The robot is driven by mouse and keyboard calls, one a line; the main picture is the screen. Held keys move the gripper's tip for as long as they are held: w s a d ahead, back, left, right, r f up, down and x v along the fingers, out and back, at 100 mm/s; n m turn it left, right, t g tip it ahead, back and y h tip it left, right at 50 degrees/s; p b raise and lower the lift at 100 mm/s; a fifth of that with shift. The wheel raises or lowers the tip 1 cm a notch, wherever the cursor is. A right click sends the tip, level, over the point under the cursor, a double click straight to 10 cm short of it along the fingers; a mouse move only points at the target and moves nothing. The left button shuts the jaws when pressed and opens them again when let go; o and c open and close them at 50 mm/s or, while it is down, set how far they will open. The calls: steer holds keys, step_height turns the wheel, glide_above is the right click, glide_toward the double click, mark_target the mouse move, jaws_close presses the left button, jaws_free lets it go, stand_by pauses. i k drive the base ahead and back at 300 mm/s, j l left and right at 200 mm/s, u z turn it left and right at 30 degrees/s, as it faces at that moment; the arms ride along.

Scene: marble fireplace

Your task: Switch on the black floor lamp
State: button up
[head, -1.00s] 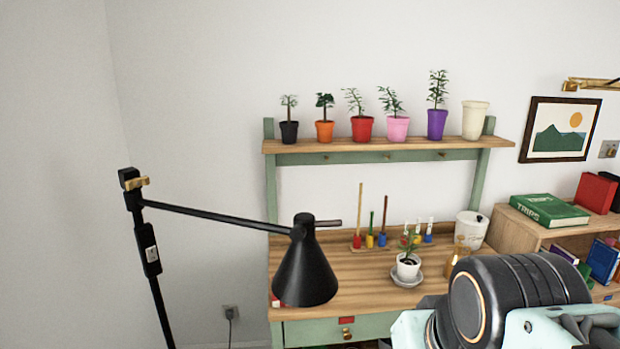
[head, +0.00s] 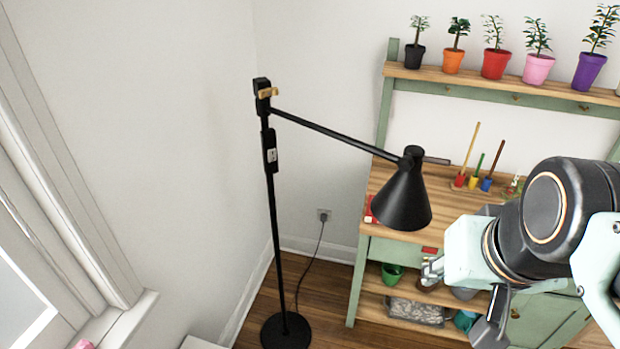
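The black floor lamp (head: 276,225) stands left of centre in the head view, upright on a round base (head: 286,331) on the floor. Its arm reaches right to a black cone shade (head: 404,197) that points down; no glow shows from it. A small black box with a white switch-like patch (head: 270,155) sits high on the pole, below a brass-coloured knob (head: 267,92). My arm comes in from the right, and dark parts of my gripper (head: 490,324) show at the lower right. It is apart from the pole. Its fingers are too unclear to read.
A green and wood potting bench (head: 367,262) stands behind and right of the lamp, with potted plants on its shelf (head: 455,80). A cord runs to a wall outlet (head: 323,215). A window frame (head: 62,185) is at the left.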

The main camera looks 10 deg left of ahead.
mark_target(273, 153)
steer(key=u, duration=0.95)
